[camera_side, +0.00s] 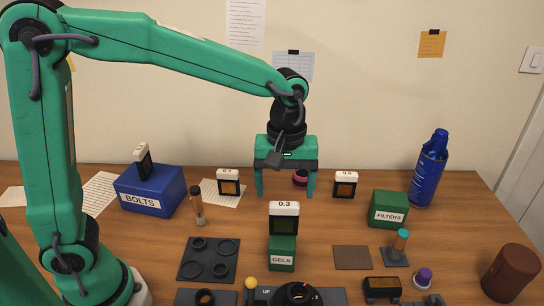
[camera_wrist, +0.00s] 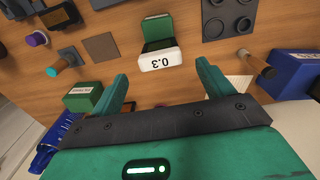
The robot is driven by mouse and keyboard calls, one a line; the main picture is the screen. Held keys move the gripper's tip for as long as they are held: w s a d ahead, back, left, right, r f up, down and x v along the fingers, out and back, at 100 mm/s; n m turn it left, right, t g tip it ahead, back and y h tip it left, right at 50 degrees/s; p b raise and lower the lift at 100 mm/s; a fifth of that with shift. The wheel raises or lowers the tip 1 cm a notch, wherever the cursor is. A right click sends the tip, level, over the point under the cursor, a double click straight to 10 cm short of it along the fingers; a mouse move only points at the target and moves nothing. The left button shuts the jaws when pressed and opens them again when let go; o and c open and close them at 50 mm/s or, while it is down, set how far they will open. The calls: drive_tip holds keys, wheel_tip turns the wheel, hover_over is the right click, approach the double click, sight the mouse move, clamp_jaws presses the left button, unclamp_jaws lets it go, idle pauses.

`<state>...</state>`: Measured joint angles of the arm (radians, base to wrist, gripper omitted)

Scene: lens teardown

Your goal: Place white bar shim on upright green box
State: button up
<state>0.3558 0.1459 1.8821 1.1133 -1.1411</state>
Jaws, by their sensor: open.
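A white bar shim marked 0.3 (camera_side: 284,211), with a dark framed window below its white top, stands upright on the green GELS box (camera_side: 282,260) in the side view. The shim's white top also shows in the wrist view (camera_wrist: 161,60), just ahead of the fingertips. The box top is mostly hidden by the shim. My gripper (camera_side: 285,190) is open and empty, pointing down, behind and above the shim in the side view. Its fingers stand apart on either side in the wrist view (camera_wrist: 162,72), and I see no contact with the shim.
Similar shims stand at the back left (camera_side: 228,184), back right (camera_side: 345,185) and on the blue BOLTS box (camera_side: 150,193). A green FILTERS box (camera_side: 388,210) and blue spray can (camera_side: 429,168) are right. A dark tray with rings (camera_side: 209,260) and brown square (camera_side: 352,257) flank the GELS box.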

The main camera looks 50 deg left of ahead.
drive_tip(key=shift+r, duration=1.6)
drive_tip(key=shift+a, duration=0.1)
drive_tip(key=shift+s+a+r, duration=0.15)
drive_tip(key=s+a+r+m+t, duration=0.1)
drive_tip(key=s+a+m+t, duration=0.4)
drive_tip(key=s+a+m, duration=0.4)
drive_tip(key=s+a, duration=0.4)
drive_tip(key=s, duration=0.1)
drive_tip(key=shift+s+a+r+t, duration=0.15)
drive_tip(key=shift+s+r+t, duration=0.05)
drive_tip(key=shift+r+t, duration=0.15)
